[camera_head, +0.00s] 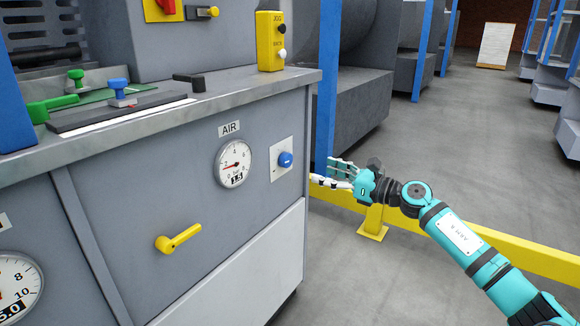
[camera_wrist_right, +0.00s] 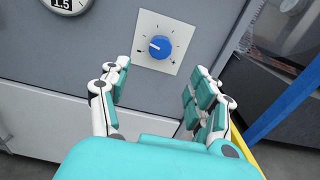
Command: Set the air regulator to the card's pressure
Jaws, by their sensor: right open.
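The blue regulator knob (camera_head: 285,160) sits on a white square plate on the grey cabinet front, right of the round AIR gauge (camera_head: 235,163). The gauge's small window reads about 1.5. The knob (camera_wrist_right: 159,47) shows in the right wrist view with dial marks around it and a white pointer line toward the left. My right gripper (camera_head: 341,176) is open and empty, to the right of the knob and apart from it. In the wrist view its fingers (camera_wrist_right: 160,80) spread either side below the knob. I cannot make out a pressure card. My left gripper is not in view.
A yellow lever (camera_head: 178,238) sticks out below the gauge. A yellow JOG box (camera_head: 270,42) stands on the counter (camera_head: 235,86) above. A blue post (camera_head: 327,80) and a low yellow rail (camera_head: 480,240) stand close by my right arm. Open floor lies beyond.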

